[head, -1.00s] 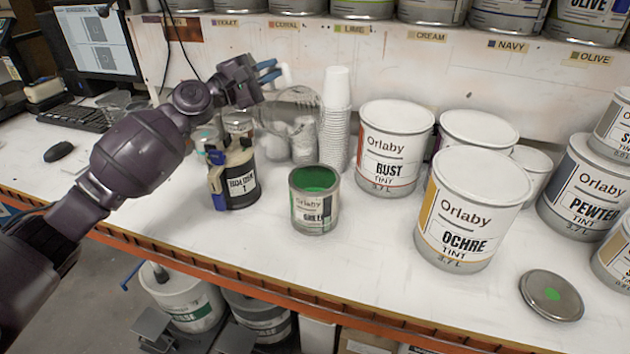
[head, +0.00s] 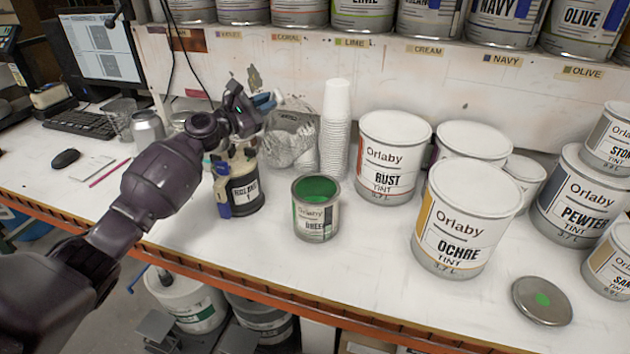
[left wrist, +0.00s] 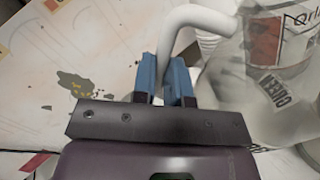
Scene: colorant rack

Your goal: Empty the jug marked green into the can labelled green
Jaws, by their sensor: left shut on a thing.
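The clear jug (head: 292,138) is behind the green can in the head view, left of the cup stack. My left gripper (head: 266,101) is shut on its white handle. In the left wrist view, the blue fingertips (left wrist: 166,78) close around the curved handle, and the see-through jug (left wrist: 270,100) fills the right side. Its dark label is only partly readable. I cannot tell the jug's tilt or its contents. The can labelled green (head: 316,222) stands upright and open on the bench, with green paint showing inside. My right gripper is not in view.
A stack of white cups (head: 335,130) stands behind the can. The rust can (head: 394,160) and ochre can (head: 465,225) stand to its right. A dark-labelled container (head: 240,185) with blue parts is at left. A lid with a green dot (head: 542,301) lies front right.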

